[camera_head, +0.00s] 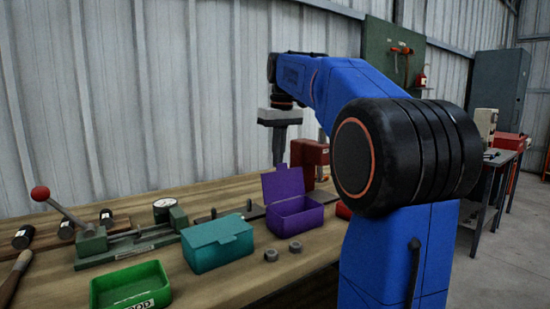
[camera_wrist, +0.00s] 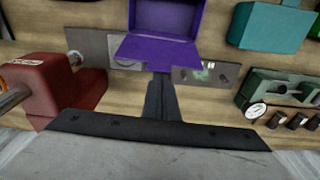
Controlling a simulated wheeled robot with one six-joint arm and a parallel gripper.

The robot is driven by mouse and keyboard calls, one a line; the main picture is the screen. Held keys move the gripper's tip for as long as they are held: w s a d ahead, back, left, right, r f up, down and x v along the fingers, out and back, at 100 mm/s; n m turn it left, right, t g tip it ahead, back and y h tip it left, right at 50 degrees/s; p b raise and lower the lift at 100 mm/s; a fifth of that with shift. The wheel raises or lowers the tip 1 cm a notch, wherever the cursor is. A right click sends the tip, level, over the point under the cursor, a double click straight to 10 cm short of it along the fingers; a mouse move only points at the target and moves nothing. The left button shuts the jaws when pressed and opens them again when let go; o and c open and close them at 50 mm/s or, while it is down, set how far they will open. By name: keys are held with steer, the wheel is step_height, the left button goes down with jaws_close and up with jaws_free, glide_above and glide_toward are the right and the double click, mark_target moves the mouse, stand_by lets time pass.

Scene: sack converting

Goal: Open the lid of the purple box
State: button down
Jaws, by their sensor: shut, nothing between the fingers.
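The purple box (camera_head: 296,222) stands on the wooden bench. Its lid (camera_head: 283,184) is raised and leans back, so the box is open. In the wrist view the box (camera_wrist: 165,14) is at the top centre, with the lid (camera_wrist: 152,50) nearer my fingers. My gripper (camera_head: 279,161) is above and behind the lid in the head view, pointing down. In the wrist view my gripper (camera_wrist: 160,78) has its fingers together with nothing between them, just below the lid's edge. I cannot tell whether they touch the lid.
A teal box (camera_head: 217,245) with its lid down stands left of the purple box. A green bin (camera_head: 130,288) is at the front left. Two small grey parts (camera_head: 283,250) lie in front. A red block-like fixture (camera_head: 310,158) stands behind, and a green lever fixture (camera_head: 125,243) at left.

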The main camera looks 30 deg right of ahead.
steer(key=shift+s+r+t, duration=0.2)
steer(key=shift+s+t, duration=0.5)
steer(key=shift+s, duration=0.1)
steer(key=shift+w, duration=0.15)
steer(key=w+f, duration=0.2)
steer(key=w, duration=0.3)
steer(key=w+v, duration=0.1)
steer(key=v, duration=0.9)
steer(key=shift+w+r, duration=0.15)
steer(key=shift+r, duration=0.2)
